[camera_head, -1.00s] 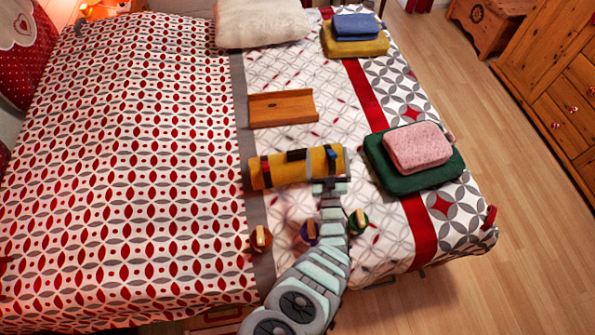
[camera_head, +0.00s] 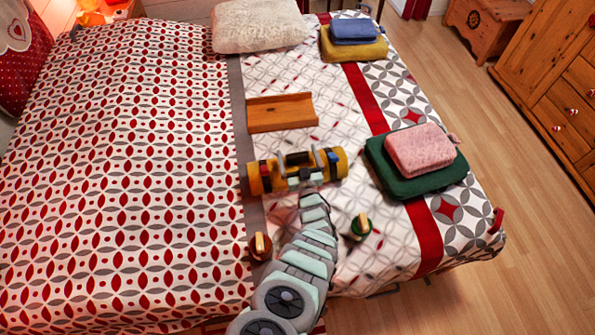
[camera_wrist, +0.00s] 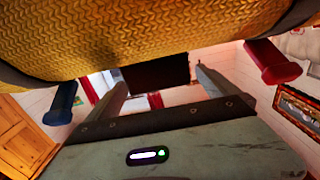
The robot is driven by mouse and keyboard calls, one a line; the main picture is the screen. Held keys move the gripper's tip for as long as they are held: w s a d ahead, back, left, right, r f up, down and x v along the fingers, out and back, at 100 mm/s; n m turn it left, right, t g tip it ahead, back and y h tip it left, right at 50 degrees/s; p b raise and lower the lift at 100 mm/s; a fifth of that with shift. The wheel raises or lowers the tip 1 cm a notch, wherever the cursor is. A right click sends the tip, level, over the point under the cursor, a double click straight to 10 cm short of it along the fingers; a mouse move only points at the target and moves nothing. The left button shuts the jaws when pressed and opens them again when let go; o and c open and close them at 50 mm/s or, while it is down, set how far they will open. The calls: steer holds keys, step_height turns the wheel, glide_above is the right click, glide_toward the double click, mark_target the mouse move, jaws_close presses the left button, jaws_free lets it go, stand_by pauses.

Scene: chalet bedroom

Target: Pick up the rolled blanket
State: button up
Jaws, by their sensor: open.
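The rolled blanket (camera_head: 340,163) is a yellow roll lying crosswise on the bed, with dark straps around it and a dark handle piece on top. In the wrist view its woven yellow side (camera_wrist: 150,38) fills the top. A blue toggle (camera_wrist: 62,102) and a red toggle (camera_wrist: 272,62) stick out from it. My gripper (camera_head: 300,158) is at the middle of the roll. It is open, and in the wrist view its two fingers (camera_wrist: 160,78) stand apart with the dark handle piece showing between them. Whether they touch the blanket I cannot tell.
A wooden tray (camera_head: 280,112) lies just behind the roll. A pink folded cloth (camera_head: 420,150) on a green cushion (camera_head: 385,178) is to the right. The patterned bed is clear to the left.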

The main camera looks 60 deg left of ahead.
steer(key=shift+b+x, duration=0.7)
steer(key=shift+x, duration=0.45)
steer(key=shift+a, duration=0.3)
steer(key=c, duration=2.1)
jaws_close()
steer(key=shift+w+r, duration=0.1)
